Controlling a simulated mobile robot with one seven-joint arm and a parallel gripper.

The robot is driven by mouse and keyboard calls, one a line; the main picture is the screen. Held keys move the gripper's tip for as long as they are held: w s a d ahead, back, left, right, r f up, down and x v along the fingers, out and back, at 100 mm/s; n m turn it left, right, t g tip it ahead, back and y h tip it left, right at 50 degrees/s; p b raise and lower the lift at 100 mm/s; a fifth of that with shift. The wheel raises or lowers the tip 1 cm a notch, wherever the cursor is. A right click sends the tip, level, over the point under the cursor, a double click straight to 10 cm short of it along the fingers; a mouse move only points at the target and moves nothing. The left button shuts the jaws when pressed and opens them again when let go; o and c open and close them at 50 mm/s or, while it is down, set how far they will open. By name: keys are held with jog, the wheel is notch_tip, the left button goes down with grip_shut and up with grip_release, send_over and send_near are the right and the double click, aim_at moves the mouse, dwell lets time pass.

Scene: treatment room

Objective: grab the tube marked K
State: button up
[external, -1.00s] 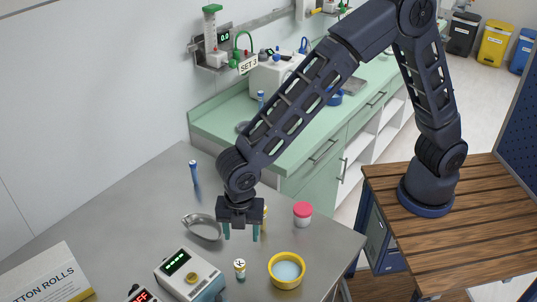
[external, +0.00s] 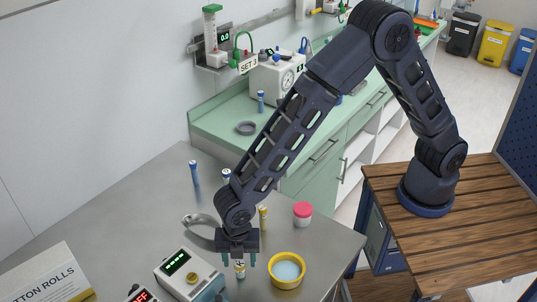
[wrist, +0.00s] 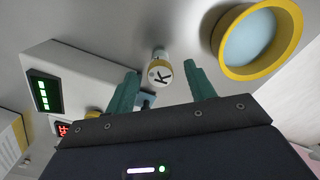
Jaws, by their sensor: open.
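The tube marked K (external: 240,272) stands upright on the steel table, between the scale and the yellow bowl. My gripper (external: 239,261) is open, pointing down over this tube, with one green finger to each side in the external view. The wrist view also shows the two fingers apart and empty (wrist: 163,82). I cannot tell whether the fingertips are level with the cap or above it.
The yellow bowl (external: 287,282) stands close on the right, the scale (external: 183,275) close on the left. A yellow tube (external: 263,217), a red-lidded jar (external: 302,210) and a metal dish (external: 199,224) are behind. Blue tubes (external: 195,173) stand farther back.

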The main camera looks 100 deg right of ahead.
aim_at(239, 262)
notch_tip(239, 262, down, 4)
jog(key=shift+r, duration=0.15)
jog(key=c, duration=1)
jog(key=shift+c, duration=0.2)
